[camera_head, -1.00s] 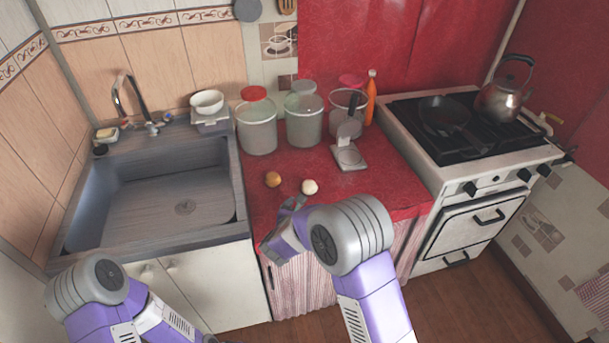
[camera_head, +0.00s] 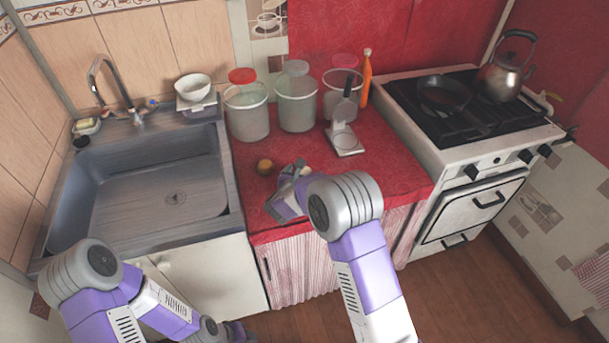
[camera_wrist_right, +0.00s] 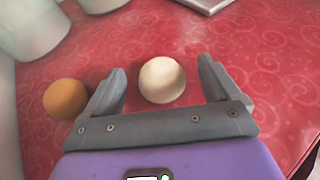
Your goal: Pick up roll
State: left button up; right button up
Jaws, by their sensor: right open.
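A pale, round roll (camera_wrist_right: 162,80) lies on the red counter (camera_head: 390,165). In the right wrist view it sits between the two fingers of my right gripper (camera_wrist_right: 162,66), with a gap on each side. A brown-orange round item (camera_head: 265,167) lies just left of that gripper, outside the left finger; it also shows in the wrist view (camera_wrist_right: 65,99). My right gripper (camera_head: 292,172) is open and hides the pale roll in the head view. My left gripper (camera_head: 238,333) is low at the bottom edge, in front of the cabinet, its jaws unclear.
Several lidded clear canisters (camera_head: 247,110) stand behind the rolls. A small scale-like device (camera_head: 344,139) and an orange bottle (camera_head: 366,80) are right of them. The sink (camera_head: 150,190) is left, the stove (camera_head: 470,120) right. The counter right of the gripper is clear.

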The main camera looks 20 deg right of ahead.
jog(key=c, duration=1.1)
jog(key=shift+c, duration=0.2)
jog(key=shift+r, duration=0.15)
